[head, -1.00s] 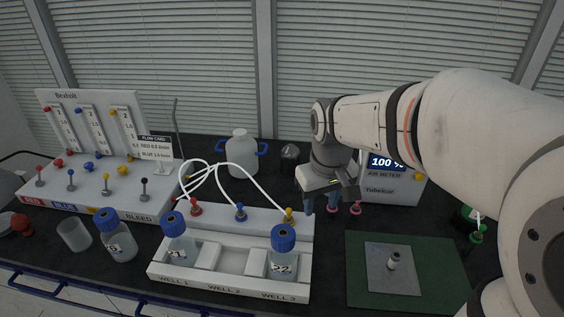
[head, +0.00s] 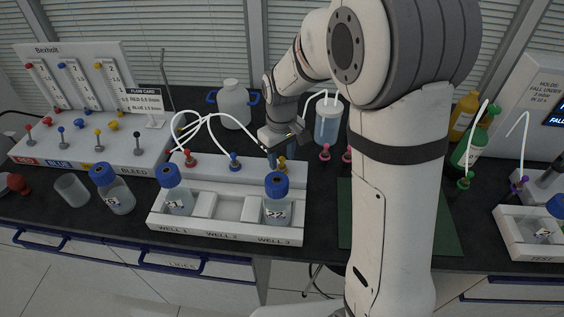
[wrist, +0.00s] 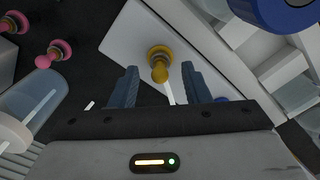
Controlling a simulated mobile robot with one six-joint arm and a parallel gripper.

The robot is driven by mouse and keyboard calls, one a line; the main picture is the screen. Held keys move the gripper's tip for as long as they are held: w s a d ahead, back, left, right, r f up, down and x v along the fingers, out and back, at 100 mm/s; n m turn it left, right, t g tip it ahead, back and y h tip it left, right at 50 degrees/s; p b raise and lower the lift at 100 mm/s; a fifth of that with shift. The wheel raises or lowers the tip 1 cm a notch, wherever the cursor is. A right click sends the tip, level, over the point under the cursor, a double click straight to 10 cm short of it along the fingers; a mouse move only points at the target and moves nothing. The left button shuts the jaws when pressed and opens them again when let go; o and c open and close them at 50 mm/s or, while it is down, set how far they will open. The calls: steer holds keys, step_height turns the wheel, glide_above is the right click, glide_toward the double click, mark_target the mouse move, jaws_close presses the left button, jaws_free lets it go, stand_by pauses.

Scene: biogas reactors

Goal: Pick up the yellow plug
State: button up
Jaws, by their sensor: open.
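The yellow plug (head: 282,165) sits at the right end of the white rack's raised back strip, behind bottle 22 (head: 277,205). In the wrist view the yellow plug (wrist: 159,62) shows its rounded knob and collar between the two blue-grey fingertips. My gripper (wrist: 158,70) is open, with a finger on each side of the plug and a gap visible on both sides. In the head view my gripper (head: 280,155) is right at the plug and partly hides it.
A blue plug (head: 235,162) and a red plug (head: 190,158) with white tubes stand along the same strip. Bottle 21 (head: 173,195) sits in the rack's left well. Pink plugs (head: 324,154) are to the right. My arm hides part of the green mat (head: 447,225).

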steer(key=shift+f, duration=0.5)
jaws_close()
